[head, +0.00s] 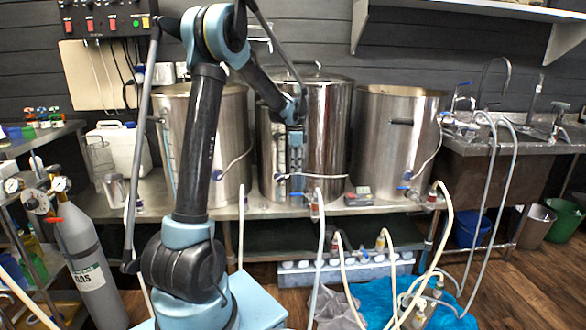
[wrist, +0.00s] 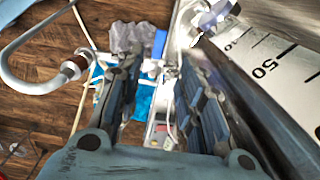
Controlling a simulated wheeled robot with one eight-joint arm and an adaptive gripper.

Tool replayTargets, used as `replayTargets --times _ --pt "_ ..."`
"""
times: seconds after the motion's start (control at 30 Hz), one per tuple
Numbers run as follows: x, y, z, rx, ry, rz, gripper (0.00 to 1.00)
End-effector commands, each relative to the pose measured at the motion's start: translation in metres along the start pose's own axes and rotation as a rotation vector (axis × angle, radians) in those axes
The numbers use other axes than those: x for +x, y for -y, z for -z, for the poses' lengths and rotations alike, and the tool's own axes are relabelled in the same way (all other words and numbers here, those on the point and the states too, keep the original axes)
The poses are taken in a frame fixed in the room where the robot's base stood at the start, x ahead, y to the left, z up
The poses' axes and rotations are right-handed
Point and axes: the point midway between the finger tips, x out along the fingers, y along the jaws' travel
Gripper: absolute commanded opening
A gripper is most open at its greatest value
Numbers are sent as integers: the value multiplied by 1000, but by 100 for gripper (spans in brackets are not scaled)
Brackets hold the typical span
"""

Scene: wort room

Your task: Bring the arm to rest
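My arm stands in front of the kettles in the head view, bent over at the top with its end hanging down. My gripper (head: 293,168) points down in front of the middle steel kettle (head: 330,125). In the wrist view my gripper (wrist: 158,85) has its two dark fingers apart with a clear gap between them, and nothing is held. The kettle wall (wrist: 285,75), with a scale marked 50, is close to the right finger; I cannot tell whether they touch.
Other kettles stand left (head: 235,140) and right (head: 385,150) on the steel bench (head: 265,211). Hoses (head: 445,230) hang at the front right. A gas cylinder (head: 85,255) stands at left, a sink (head: 510,140) at right. A blue cloth (head: 375,298) lies on the floor.

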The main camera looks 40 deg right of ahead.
Motion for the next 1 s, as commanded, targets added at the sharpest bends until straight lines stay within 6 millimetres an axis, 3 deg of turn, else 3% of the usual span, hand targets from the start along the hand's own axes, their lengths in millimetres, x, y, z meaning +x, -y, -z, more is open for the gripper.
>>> replayTargets --times 0.33,0.47,0.67,1.0 --pt "0 0 -2 -3 0 0 35" --pt "-5 -2 -15 -35 -1 3 35" --pt "-29 -18 -83 -211 -7 16 35" --pt "-64 -78 -208 -591 -23 47 35"
